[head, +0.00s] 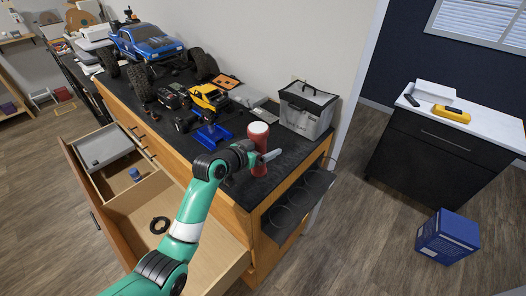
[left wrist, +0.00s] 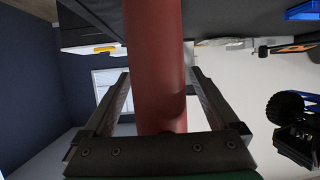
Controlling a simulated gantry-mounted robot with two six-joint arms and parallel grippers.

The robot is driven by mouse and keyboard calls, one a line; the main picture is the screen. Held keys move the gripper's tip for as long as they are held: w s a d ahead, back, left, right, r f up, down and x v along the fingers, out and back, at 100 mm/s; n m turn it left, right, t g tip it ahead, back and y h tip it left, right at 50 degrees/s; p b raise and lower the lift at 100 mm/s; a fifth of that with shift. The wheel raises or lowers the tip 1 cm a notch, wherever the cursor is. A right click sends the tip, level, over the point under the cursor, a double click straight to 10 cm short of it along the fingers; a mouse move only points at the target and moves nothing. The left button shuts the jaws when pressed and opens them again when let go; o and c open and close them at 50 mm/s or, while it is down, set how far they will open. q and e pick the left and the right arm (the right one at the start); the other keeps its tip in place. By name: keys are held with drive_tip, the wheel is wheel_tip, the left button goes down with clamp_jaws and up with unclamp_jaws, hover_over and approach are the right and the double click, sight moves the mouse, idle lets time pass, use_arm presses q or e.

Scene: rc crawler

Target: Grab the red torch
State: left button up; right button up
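The red torch (head: 259,150) stands upright on the dark top of the wooden workbench, near its right end, with a white cap on top. My left gripper (head: 268,157) reaches in at the torch, and its arm hides part of the torch's lower body. In the left wrist view the torch (left wrist: 153,60) runs between the two fingers of the left gripper (left wrist: 160,85). The fingers are spread, with gaps showing between them and the torch near the palm. My right gripper is in neither view.
A blue tray (head: 213,136), a yellow crawler (head: 208,97) and a blue truck (head: 147,42) stand to the left. A drawer (head: 160,205) hangs open below. A black rack (head: 298,205) juts from the bench's right end.

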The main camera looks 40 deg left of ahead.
use_arm(q)
clamp_jaws()
drive_tip(key=shift+r, duration=0.1)
idle(0.3)
